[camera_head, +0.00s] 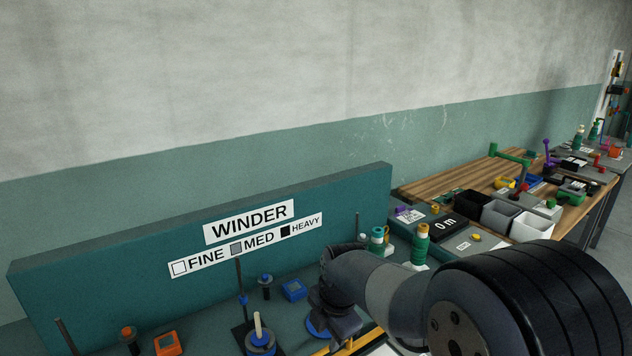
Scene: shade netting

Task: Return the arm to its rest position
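My arm comes in from the lower right and reaches left over the front of the winder bench. My gripper (337,332) is at the arm's far end, low in the view, just above the bench near a blue round base (317,325). It is dark and small, and its fingers point down and away. I cannot make out the gap between the fingers or anything held in them. The teal winder panel (130,257) with its "WINDER" sign (249,221) stands behind the gripper.
Spindles, including a blue-based one (258,340), and an orange square part (167,343) stand left of my gripper. Green thread cones (420,246) stand close behind my arm. Bins (500,215) and tools crowd the wooden bench (450,186) at right. The space above the panel is clear.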

